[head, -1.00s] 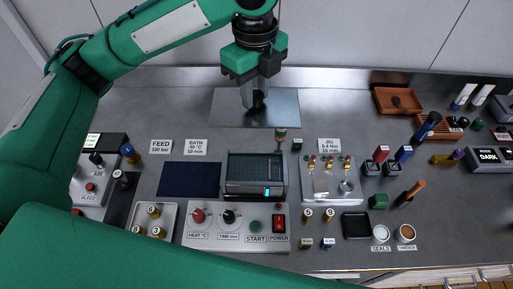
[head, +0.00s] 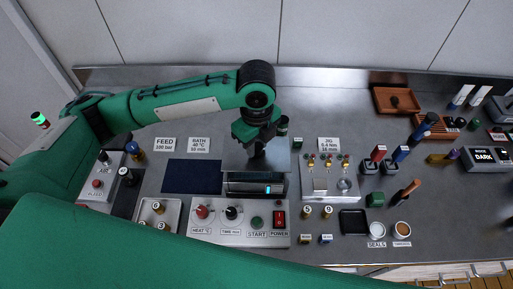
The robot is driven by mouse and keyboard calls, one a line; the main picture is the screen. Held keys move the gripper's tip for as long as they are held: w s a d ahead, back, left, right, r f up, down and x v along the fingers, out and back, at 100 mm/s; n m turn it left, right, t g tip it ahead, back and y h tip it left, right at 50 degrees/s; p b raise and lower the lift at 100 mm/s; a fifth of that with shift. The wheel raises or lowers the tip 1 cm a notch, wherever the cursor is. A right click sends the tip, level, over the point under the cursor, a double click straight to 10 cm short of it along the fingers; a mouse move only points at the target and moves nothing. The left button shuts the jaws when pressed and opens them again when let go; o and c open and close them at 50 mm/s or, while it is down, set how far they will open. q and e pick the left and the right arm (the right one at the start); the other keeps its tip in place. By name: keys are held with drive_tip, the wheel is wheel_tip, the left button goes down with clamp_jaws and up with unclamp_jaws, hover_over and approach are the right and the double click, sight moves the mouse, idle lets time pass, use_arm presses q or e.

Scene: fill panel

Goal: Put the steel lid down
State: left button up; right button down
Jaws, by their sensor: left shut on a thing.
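The front strip of the bath's dark opening shows below the lid's near edge. I cannot tell whether the lid touches the bath. My right gripper is not in view.
A dark blue mat (head: 190,176) lies left of the bath. The control panel (head: 238,222) with knobs and a red switch is in front. A jig (head: 329,180) with small clamps stands close on the right. An orange tray (head: 396,101) is at the back right.

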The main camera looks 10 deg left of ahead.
sight(257, 146)
use_arm(q)
wheel_tip(257, 146, down, 3)
drive_tip(key=shift+f+p, duration=0.15)
drive_tip(key=shift+p, duration=0.2)
drive_tip(key=shift+f, duration=0.6)
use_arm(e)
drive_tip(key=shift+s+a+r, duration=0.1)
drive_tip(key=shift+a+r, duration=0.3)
use_arm(q)
drive_tip(key=o, duration=1.1)
drive_tip(key=shift+c, duration=0.2)
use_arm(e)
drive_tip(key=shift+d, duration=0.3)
use_arm(q)
drive_tip(key=shift+r, duration=0.1)
